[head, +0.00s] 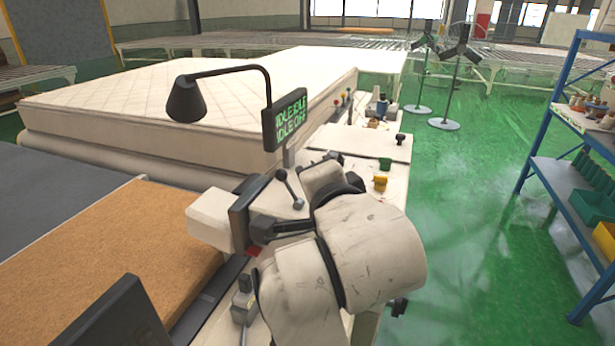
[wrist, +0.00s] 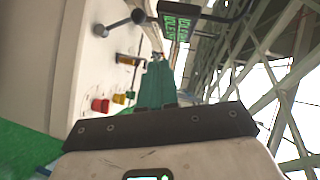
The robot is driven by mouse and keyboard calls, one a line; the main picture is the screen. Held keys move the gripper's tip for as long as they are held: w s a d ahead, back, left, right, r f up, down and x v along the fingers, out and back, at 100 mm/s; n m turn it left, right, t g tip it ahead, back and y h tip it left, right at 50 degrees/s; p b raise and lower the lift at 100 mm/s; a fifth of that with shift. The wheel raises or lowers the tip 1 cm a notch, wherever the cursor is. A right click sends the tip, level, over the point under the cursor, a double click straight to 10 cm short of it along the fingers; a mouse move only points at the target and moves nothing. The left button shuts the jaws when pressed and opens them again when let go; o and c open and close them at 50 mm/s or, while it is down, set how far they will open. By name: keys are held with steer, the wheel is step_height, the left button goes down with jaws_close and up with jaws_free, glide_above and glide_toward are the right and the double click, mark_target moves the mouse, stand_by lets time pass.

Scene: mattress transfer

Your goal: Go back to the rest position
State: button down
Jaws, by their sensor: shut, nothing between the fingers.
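My gripper (wrist: 157,68) shows in the wrist view as two teal fingers side by side, closed together with nothing between them. They point up the picture past a dark bolted plate, toward the machine panel and the display. In the head view my white, scuffed arm is folded low in the middle, over the near end of the machine table. I cannot make out the fingers there. The display (head: 286,120) with green text stands just beyond the arm, and it also shows at the top of the wrist view (wrist: 180,24).
A quilted mattress (head: 130,95) lies behind at left. A black lamp (head: 187,100) hangs over its near edge. A ball-ended lever (head: 290,188) stands close to my arm. A blue shelf (head: 570,185) is at right. Green floor (head: 465,240) between table and shelf is clear.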

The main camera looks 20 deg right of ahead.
steer(key=shift+s+r, duration=0.15)
steer(key=shift+s, duration=0.35)
steer(key=s+d+f+n+g, duration=0.3)
steer(key=s+d+f, duration=0.1)
steer(key=f, duration=0.5)
steer(key=s+d+f+n+g, duration=0.2)
steer(key=s+d+f, duration=0.15)
steer(key=f, duration=0.55)
steer(key=s+d+f+n+g, duration=0.3)
steer(key=s+f, duration=0.1)
steer(key=f, duration=0.5)
steer(key=s+d+f+n+g, duration=0.2)
steer(key=s+f, duration=0.5)
steer(key=s, duration=0.4)
steer(key=s+d+f+n+g, duration=0.1)
steer(key=s+f+n+g, duration=0.3)
steer(key=s+f, duration=0.3)
steer(key=s, duration=0.4)
steer(key=shift+d+f+g, duration=0.2)
steer(key=shift+d+g, duration=0.1)
steer(key=shift+d, duration=0.05)
steer(key=shift+s, duration=0.1)
